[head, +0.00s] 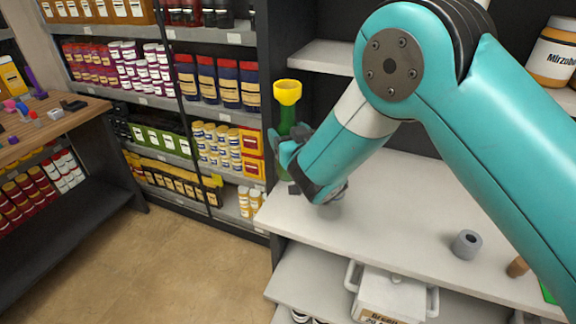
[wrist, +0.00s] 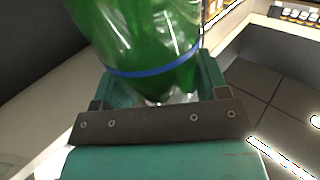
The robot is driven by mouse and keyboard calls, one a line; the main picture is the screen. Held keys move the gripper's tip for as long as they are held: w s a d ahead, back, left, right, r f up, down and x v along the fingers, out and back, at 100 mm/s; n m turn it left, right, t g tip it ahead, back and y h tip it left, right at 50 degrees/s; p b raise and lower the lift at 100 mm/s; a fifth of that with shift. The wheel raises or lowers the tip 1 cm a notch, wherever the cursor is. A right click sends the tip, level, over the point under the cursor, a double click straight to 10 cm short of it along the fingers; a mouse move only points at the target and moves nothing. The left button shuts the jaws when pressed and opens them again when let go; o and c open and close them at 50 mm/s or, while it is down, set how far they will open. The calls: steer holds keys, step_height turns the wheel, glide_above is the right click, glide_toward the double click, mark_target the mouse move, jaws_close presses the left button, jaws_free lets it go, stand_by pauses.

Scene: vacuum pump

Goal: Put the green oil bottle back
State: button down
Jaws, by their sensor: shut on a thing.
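The green oil bottle (head: 287,118) is upright at the left end of the white counter, with a yellow funnel (head: 287,92) at its top. My gripper (head: 288,145) is shut around the bottle's body. In the wrist view the green bottle (wrist: 140,35), with a blue band round it, fills the space between the two jaws (wrist: 155,92). My jaws and wrist hide part of the bottle in the head view. I cannot tell whether its base touches the counter.
The white counter (head: 390,205) is mostly clear. A grey ring-shaped part (head: 466,244) and a brown cylinder (head: 517,267) lie at its right. A white lidded container (head: 390,296) is on the shelf below. Stocked shelves stand at left, beside a wooden bench (head: 60,118).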

step_height(320, 180, down, 10)
steer(key=shift+s+a+r+p, duration=0.1)
steer(key=shift+r+p, duration=0.15)
steer(key=shift+p, duration=0.2)
steer(key=shift+c, duration=2.1)
jaws_free()
steer(key=shift+f, duration=0.1)
steer(key=shift+s+d+f+b, duration=0.25)
steer(key=shift+s+b, duration=0.3)
steer(key=shift+b, duration=0.35)
steer(key=b+v, duration=1)
steer(key=b, duration=0.7)
steer(key=shift+s+d+r, duration=0.2)
steer(key=shift+s+r, duration=0.15)
steer(key=shift+r, duration=0.05)
